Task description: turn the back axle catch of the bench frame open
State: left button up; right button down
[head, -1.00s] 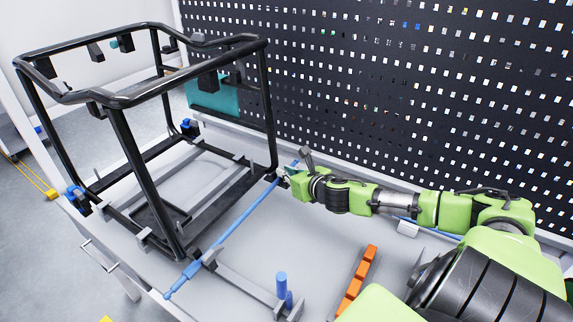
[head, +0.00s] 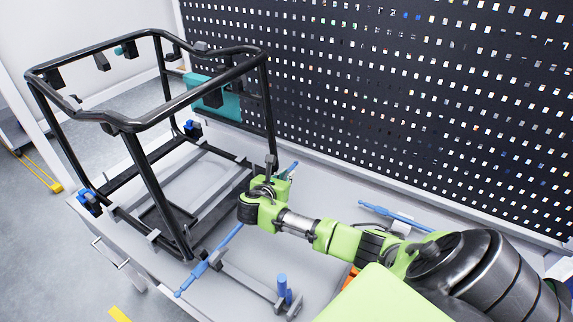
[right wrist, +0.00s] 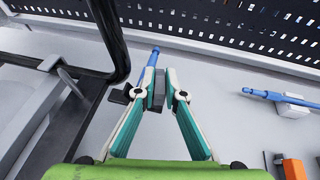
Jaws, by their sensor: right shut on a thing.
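The black tube bench frame (head: 147,177) stands upright at the left on the grey bench. A blue axle (head: 231,236) lies along its near right side; its far end (right wrist: 153,57) shows beyond my fingers in the right wrist view. My right gripper (head: 273,180) is at the frame's back right corner, by the far part of this axle. In the right wrist view its teal and white fingers (right wrist: 158,88) are closed on a small grey piece, the back axle catch (right wrist: 159,90). The gripper mostly hides the catch in the head view. My left gripper is not in view.
A black perforated panel (head: 400,100) rises along the bench's back edge. A second blue axle (head: 388,213) lies on a holder at the right. A blue peg (head: 282,284) stands on a grey bar in front. An orange holder (right wrist: 294,168) is at the right wrist view's lower corner.

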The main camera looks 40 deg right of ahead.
jog(key=shift+m+g+h, duration=0.3)
jog(key=shift+m+g, duration=0.8)
jog(key=shift+g, duration=0.1)
jog(key=c, duration=2.1)
grip_release()
jog(key=v, duration=1.2)
jog(key=shift+f, duration=0.25)
